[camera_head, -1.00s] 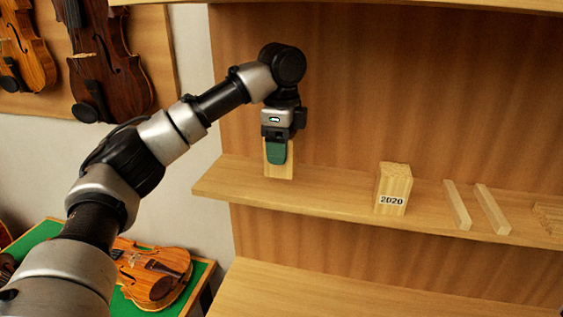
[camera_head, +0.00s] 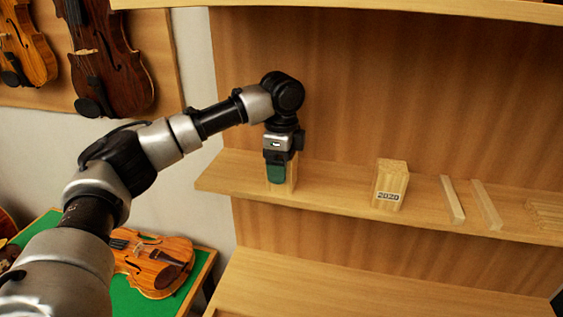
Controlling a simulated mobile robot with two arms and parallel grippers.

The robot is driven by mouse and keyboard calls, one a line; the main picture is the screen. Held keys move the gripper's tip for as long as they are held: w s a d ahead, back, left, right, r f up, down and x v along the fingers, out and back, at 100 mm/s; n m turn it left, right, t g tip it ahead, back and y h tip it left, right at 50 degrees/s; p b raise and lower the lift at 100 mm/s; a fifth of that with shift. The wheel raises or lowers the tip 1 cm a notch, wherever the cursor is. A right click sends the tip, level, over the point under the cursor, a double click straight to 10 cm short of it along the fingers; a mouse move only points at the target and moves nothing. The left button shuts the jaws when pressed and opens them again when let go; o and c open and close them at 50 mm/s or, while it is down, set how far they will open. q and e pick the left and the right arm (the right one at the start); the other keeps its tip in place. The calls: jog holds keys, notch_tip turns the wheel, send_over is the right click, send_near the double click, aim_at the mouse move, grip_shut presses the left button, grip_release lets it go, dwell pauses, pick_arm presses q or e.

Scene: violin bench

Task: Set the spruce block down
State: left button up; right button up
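The spruce block (camera_head: 291,173) is a pale upright wooden block at the left part of the shelf (camera_head: 330,187). Its lower end appears to be at the shelf surface; I cannot tell for sure whether it touches. My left gripper (camera_head: 277,174) points down over the block, with one green finger against its near face. It appears shut on the block; the other finger is hidden behind it. My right gripper is not in view.
A pale block labelled 2020 (camera_head: 390,186) stands to the right on the shelf. Two thin strips (camera_head: 452,200) (camera_head: 487,205) and a stack of pieces (camera_head: 545,213) lie further right. The shelf between the two blocks is clear. A violin (camera_head: 153,262) lies on a green-topped table at lower left.

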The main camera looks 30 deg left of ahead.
pick_arm(q)
jog(key=shift+o, duration=1)
notch_tip(320, 180, up, 7)
jog(key=shift+f+b, duration=0.1)
jog(key=shift+b, duration=1.15)
jog(key=shift+r, duration=0.55)
jog(key=shift+f, duration=0.1)
